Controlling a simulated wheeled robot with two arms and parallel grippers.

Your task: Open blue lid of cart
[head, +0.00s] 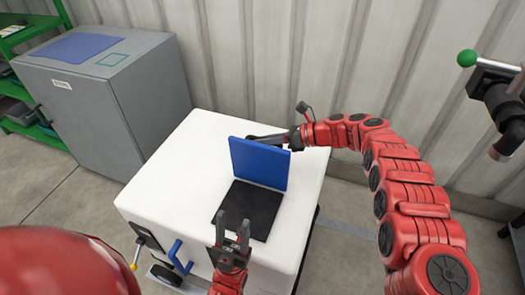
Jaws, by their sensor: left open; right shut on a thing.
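The white cart (165,185) stands in the middle of the head view. Its blue lid (259,166) stands nearly upright along the far side of a dark square opening (250,208) in the cart's top. My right gripper (268,138) reaches in from the right at the lid's top edge and is shut on the lid; its fingertips are partly hidden behind it. My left gripper (232,222) is open, fingers pointing away from me, at the near edge of the dark opening. It holds nothing.
A grey cabinet (105,110) with a blue top panel stands behind left, beside green shelving (30,25). A corrugated wall (290,60) runs behind the cart. A blue handle (178,257) is on the cart's near side. A pipe fitting with a green knob (467,58) is at upper right.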

